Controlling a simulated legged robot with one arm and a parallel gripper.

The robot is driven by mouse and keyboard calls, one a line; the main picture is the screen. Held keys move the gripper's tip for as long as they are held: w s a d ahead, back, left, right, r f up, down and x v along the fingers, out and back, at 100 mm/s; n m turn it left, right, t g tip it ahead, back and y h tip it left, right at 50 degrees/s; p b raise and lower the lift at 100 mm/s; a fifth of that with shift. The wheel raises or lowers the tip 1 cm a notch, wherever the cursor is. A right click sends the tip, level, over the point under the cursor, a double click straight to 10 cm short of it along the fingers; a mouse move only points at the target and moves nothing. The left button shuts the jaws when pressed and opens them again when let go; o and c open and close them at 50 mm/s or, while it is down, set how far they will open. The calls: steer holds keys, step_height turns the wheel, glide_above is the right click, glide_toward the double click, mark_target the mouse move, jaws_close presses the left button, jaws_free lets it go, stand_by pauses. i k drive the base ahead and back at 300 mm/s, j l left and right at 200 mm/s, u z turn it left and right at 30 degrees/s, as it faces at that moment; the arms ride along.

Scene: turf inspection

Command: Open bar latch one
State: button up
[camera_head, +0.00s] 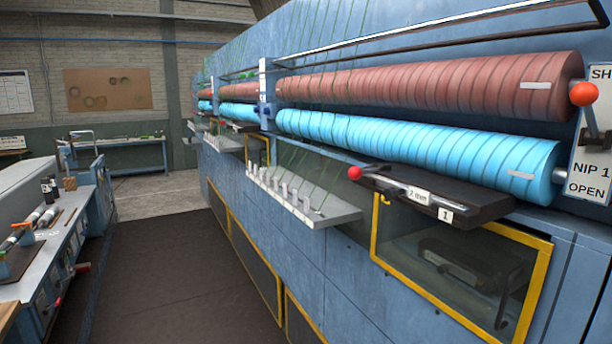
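A dark bar (430,195) with a tag "1" (446,214) and a tag reading about "2 mm" (418,195) sits on the front of the blue machine at the right, below the cyan roller. A red ball knob (354,173) stands at the bar's left end on a short dark lever; this looks like bar latch one. I cannot tell from this view whether the latch is open. My gripper is not in view.
Above the bar run a cyan roller (420,145) and a red-brown roller (430,88). Another red ball (583,94) sits by a sign (592,180) reading "NIP 1 OPEN". A yellow-framed window (375,235) lies below. A workbench (40,260) stands left; the dark floor mat (165,275) between is clear.

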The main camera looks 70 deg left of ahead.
mark_target(354, 173)
steer(key=u, duration=1.95)
